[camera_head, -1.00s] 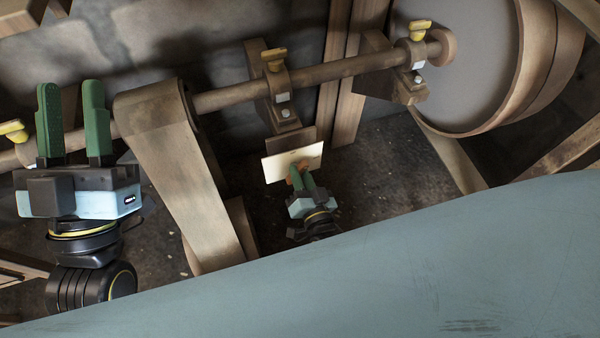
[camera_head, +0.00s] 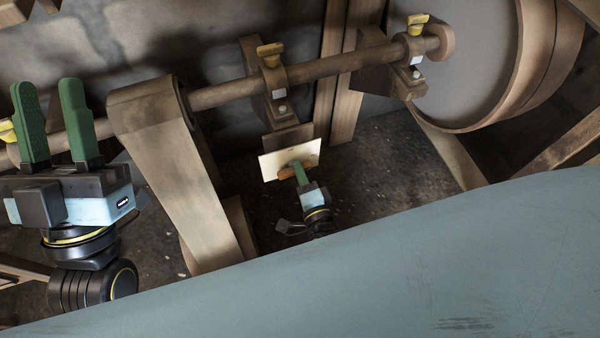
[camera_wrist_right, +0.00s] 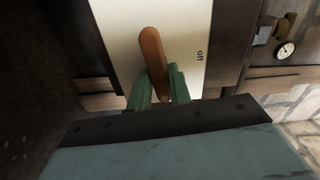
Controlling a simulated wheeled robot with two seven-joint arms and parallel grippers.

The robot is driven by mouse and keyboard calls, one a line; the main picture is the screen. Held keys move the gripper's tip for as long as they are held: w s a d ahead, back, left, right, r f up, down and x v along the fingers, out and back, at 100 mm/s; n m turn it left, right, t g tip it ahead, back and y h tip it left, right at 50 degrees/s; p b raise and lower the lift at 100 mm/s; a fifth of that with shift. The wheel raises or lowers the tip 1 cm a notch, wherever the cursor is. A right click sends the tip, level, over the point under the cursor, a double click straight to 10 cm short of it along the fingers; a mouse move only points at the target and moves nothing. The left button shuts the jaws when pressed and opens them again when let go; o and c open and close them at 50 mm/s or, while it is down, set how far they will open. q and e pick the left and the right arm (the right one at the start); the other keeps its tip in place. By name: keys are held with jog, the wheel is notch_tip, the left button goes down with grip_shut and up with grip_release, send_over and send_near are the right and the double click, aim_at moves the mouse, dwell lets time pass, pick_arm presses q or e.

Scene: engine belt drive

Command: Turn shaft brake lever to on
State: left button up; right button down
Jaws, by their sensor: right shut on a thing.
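The shaft brake lever is a brown wooden handle (camera_wrist_right: 153,60) on a cream plate (camera_wrist_right: 118,30) that bears the word "off" in the right wrist view. In the head view the plate (camera_head: 271,165) stands below the middle shaft bearing, and a bit of the lever (camera_head: 287,173) shows beside my fingers. My right gripper (camera_wrist_right: 158,88) is shut on the lever's end, with a green finger on each side; it also shows in the head view (camera_head: 300,172). My left gripper (camera_head: 52,125) is open and empty at the far left, its fingers upright and apart.
A long shaft (camera_head: 225,95) crosses the back, with a belt (camera_head: 175,165) hanging from it and a large drum (camera_head: 480,60) at the right.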

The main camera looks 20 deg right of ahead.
pick_arm(q)
jog(key=shift+s+a+r+t, duration=0.1)
jog(key=shift+s+r+t, duration=0.1)
jog(key=shift+s+t, duration=0.15)
pick_arm(e)
jog(key=shift+m, duration=0.6)
pick_arm(q)
jog(key=shift+r, duration=0.15)
pick_arm(e)
jog(key=c, duration=1.3)
grip_release()
pick_arm(q)
jog(key=shift+w+d+f+g+y+p, duration=0.25)
jog(key=shift+w+f+g+p, duration=0.65)
jog(key=shift+g, duration=0.45)
jog(key=shift+w+d+f+g+y+p, duration=0.15)
jog(key=shift+w+f+g+y+p, duration=0.2)
jog(key=shift+w+f+g+p, duration=0.55)
pick_arm(e)
jog(key=shift+s+d, duration=0.15)
jog(key=shift+s, duration=3.2)
jog(key=shift+s+d, duration=0.1)
jog(key=shift+s, duration=3.25)
pick_arm(q)
jog(key=shift+w+f+g, duration=0.1)
jog(key=shift+f+g, duration=0.1)
jog(key=shift+g, duration=0.2)
